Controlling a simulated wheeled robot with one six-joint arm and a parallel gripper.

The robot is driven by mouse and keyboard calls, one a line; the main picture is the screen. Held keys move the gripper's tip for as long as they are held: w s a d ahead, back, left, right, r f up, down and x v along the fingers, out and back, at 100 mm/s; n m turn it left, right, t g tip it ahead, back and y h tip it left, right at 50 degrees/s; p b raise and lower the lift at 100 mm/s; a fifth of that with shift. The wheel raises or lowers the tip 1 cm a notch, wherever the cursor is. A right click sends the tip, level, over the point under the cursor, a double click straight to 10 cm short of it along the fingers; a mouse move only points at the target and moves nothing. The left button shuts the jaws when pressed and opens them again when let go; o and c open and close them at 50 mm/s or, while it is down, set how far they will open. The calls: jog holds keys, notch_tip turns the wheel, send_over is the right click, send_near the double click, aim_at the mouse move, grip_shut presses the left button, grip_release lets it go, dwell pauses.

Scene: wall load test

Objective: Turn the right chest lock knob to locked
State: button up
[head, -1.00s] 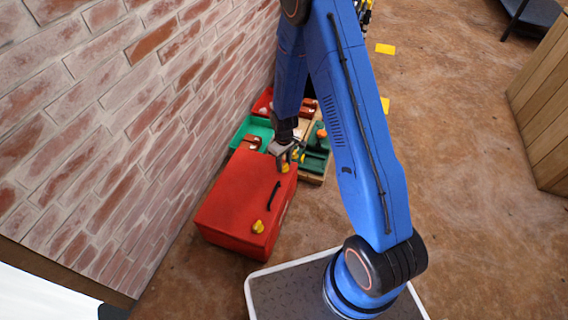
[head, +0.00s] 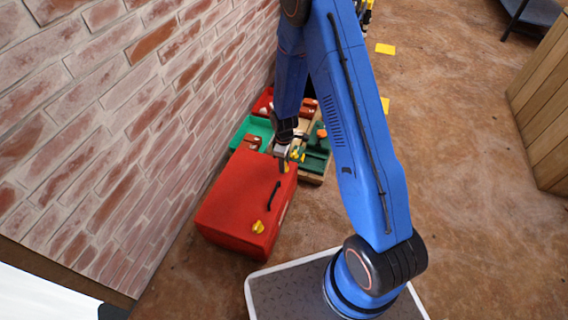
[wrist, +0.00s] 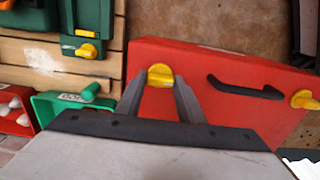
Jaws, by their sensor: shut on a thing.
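The red chest (head: 232,200) stands on the floor against the brick wall. It has a black handle (head: 273,196) between two yellow knobs on its top face. One knob (head: 258,228) is at the near end and is free; it also shows at the right edge of the wrist view (wrist: 305,100). My gripper (head: 284,166) is at the other, far-end knob. In the wrist view, my two fingers are shut on this yellow knob (wrist: 160,75), one on each side. Any lock marking by it is hidden or too small to read.
A green bin (head: 252,130) and a wooden pallet (head: 313,178) with green cases (head: 318,160) lie just beyond the chest. The brick wall (head: 130,120) is close on the left. The floor to the right is mostly clear.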

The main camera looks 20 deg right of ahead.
jog(key=o, duration=1.1)
jog(key=shift+c, duration=0.2)
jog(key=shift+r, duration=0.1)
notch_tip(320, 180, up, 17)
jog(key=shift+r, duration=0.15)
